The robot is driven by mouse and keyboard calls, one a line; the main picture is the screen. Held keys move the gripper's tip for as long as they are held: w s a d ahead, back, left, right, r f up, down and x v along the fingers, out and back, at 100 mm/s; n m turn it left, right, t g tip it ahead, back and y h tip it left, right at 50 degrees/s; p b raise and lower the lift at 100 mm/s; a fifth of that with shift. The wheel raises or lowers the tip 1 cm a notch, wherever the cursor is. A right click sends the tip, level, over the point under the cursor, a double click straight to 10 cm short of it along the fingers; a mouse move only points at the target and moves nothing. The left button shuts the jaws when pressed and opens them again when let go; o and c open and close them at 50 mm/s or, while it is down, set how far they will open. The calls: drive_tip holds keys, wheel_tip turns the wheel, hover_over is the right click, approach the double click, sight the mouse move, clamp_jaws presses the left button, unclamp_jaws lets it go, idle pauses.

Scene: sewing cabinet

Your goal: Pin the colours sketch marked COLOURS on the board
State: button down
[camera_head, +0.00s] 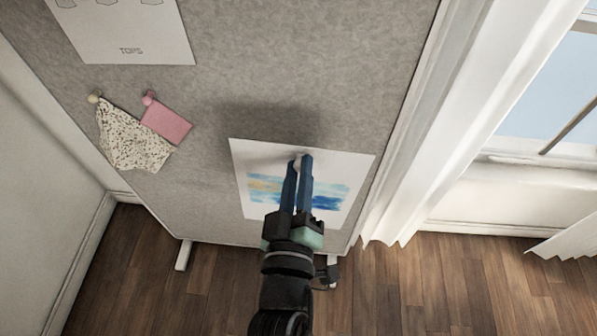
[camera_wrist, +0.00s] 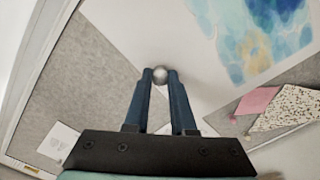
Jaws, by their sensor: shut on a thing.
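A white sheet with blue and yellow watercolour patches, the colours sketch (camera_head: 338,190), lies against the lower right of the grey board (camera_head: 300,60). It fills the upper middle of the wrist view (camera_wrist: 265,30). No COLOURS lettering is readable, and my arm covers part of its lower edge. My gripper (camera_head: 299,164) is shut on a pale round-headed pin (camera_wrist: 158,74) near the sheet's top edge. The blue fingertips (camera_wrist: 160,79) sit either side of the pin head. I cannot tell whether the pin's point is in the board.
A sheet marked TOPS (camera_head: 130,35) hangs at the upper left. A speckled swatch (camera_head: 130,145) and a pink swatch (camera_head: 167,120) are pinned below it. A white curtain (camera_head: 420,130) and window (camera_head: 570,95) stand close on the right. Wooden floor (camera_head: 440,285) lies below.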

sight(301, 148)
drive_tip(key=shift+w+d+r+p, duration=0.15)
drive_tip(key=shift+w+p, duration=0.35)
drive_tip(key=shift+w, duration=2)
drive_tip(key=shift+w+d, duration=0.15)
drive_tip(key=shift+w, duration=1.9)
drive_tip(key=shift+w+d, duration=0.15)
drive_tip(key=shift+w, duration=2.25)
drive_tip(key=c, duration=0.7)
unclamp_jaws()
drive_tip(key=s, duration=0.8)
drive_tip(key=s+a+b, duration=0.1)
drive_tip(key=s, duration=0.4)
